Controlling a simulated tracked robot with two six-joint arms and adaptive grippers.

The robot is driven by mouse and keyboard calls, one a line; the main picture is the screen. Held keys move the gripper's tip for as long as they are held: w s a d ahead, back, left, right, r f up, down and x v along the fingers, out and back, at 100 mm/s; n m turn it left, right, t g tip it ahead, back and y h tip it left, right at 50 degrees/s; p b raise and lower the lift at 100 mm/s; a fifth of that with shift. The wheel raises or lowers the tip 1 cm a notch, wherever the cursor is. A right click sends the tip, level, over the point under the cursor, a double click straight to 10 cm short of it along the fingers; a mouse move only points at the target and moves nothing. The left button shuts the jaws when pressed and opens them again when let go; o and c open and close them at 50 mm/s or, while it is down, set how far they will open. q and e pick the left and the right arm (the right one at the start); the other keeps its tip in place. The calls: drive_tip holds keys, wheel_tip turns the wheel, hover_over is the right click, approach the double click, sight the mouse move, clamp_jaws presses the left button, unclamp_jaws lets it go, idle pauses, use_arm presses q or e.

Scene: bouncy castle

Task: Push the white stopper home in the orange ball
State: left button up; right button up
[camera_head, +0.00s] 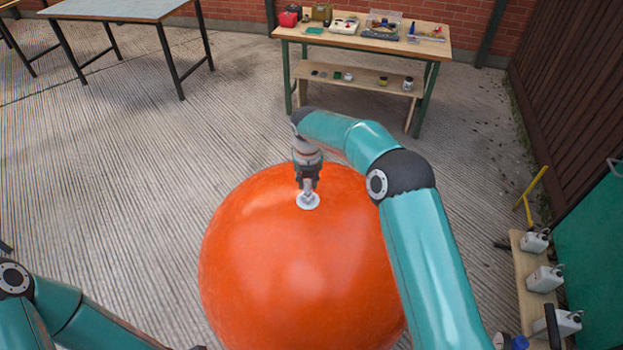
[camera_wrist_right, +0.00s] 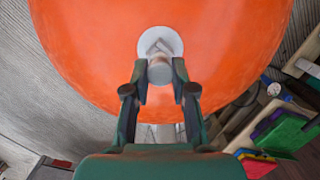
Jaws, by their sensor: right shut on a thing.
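The large orange ball (camera_head: 285,265) stands on the ground in front of me; it also fills the upper part of the right wrist view (camera_wrist_right: 90,50). The white stopper (camera_head: 308,202) sits at the ball's upper part, its round flange against the orange skin. In the right wrist view the stopper (camera_wrist_right: 160,72) shows a pale disc and a stubby end. My right gripper (camera_head: 307,188) is shut on the stopper's end, its fingers on either side of it. How deep the stopper sits is hard to tell.
A wooden workbench (camera_head: 350,38) with tools and small items stands at the back. A grey table (camera_head: 115,10) is at the back left. White jugs (camera_head: 545,279) stand on a low wooden shelf at the right. The paved ground left of the ball is clear.

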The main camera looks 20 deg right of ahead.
drive_tip(key=shift+f+b, duration=0.4)
drive_tip(key=shift+f, duration=0.45)
drive_tip(key=o, duration=0.9)
drive_tip(key=shift+r, duration=0.15)
